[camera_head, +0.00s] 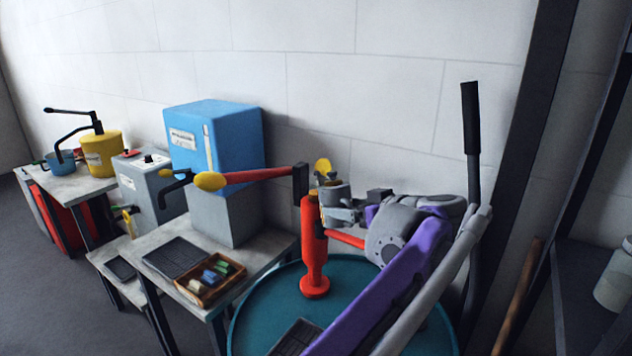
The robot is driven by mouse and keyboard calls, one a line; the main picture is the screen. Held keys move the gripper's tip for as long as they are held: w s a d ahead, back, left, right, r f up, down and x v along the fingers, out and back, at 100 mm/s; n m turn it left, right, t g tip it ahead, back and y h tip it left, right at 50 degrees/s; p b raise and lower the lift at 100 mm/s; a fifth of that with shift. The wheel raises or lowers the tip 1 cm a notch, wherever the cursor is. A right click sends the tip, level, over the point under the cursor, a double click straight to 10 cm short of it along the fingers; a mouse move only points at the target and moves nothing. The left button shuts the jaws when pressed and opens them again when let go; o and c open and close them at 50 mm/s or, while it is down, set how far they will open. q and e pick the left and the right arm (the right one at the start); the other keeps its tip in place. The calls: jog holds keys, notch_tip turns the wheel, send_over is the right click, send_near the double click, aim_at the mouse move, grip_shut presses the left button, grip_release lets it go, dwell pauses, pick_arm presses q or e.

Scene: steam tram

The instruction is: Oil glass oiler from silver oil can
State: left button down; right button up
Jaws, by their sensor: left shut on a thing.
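My left gripper (342,213), at the end of my grey and purple arm, is in the middle of the view, just above the teal drum. It is shut on a small silver-grey can with a yellow disc on top, which looks like the silver oil can (333,191). The can is close beside the top of the red pump on the drum; I cannot tell whether they touch. The fingers hide part of the can, and its spout is not clear. I cannot make out a glass oiler. My right gripper is not in view.
A table (232,256) bears a blue box (212,135) and a wooden tray (236,283). A black-handled lever (470,118) rises at right.

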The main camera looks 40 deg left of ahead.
aim_at(342, 194)
pick_arm(q)
jog(key=shift+r+h+p, duration=0.4)
jog(key=shift+r+p, duration=0.25)
jog(key=shift+p, duration=0.25)
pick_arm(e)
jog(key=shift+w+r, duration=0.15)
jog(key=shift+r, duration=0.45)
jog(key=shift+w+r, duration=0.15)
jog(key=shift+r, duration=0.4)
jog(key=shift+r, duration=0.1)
pick_arm(q)
jog(key=shift+r+g+h+p, duration=0.3)
jog(key=shift+r+h+p, duration=0.2)
jog(key=shift+r+p, duration=0.3)
jog(key=shift+f, duration=0.15)
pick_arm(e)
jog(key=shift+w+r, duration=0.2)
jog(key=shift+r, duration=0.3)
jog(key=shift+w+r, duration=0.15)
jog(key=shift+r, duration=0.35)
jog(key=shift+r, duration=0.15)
pick_arm(q)
jog(key=shift+r+p, duration=0.35)
jog(key=shift+p, duration=0.05)
jog(key=shift+w+h, duration=0.1)
jog(key=shift+h, duration=0.2)
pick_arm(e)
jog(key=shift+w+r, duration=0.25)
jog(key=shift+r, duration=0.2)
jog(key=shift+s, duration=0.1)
